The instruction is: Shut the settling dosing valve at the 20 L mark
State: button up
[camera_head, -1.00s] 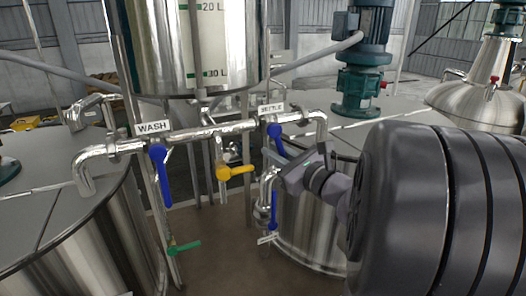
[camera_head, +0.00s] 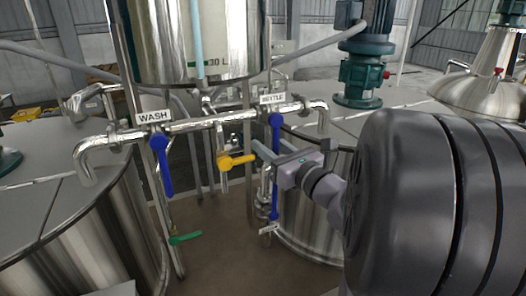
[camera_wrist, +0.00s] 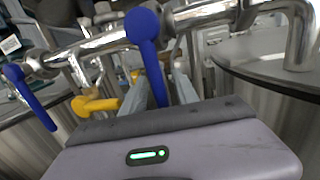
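The settling valve's blue handle (camera_head: 276,132) hangs nearly straight down from the pipe under the SETTLE label (camera_head: 272,98). In the wrist view this handle (camera_wrist: 147,55) stands between my two fingers. My gripper (camera_head: 268,150) reaches in from the right around its lower part. The fingers look apart, with gaps beside the handle; contact cannot be made out. The light-blue gauge tube (camera_head: 196,35) runs down the tank (camera_head: 158,45) beside the 30 L mark (camera_head: 219,62). The 20 L mark is above the picture, and no liquid surface shows in the tube.
The WASH valve's blue handle (camera_head: 161,165) hangs to the left. A yellow handle (camera_head: 236,161) is close left of my fingers. Another blue handle (camera_head: 274,203) is just below, and a green handle (camera_head: 185,238) is lower left. Steel tanks stand on both sides.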

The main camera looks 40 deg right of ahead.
jog(key=s+f+b, duration=0.1)
jog(key=s+b, duration=0.1)
jog(key=s, duration=1.4)
jog(key=shift+s+a, duration=0.35)
jog(key=shift+s, duration=0.05)
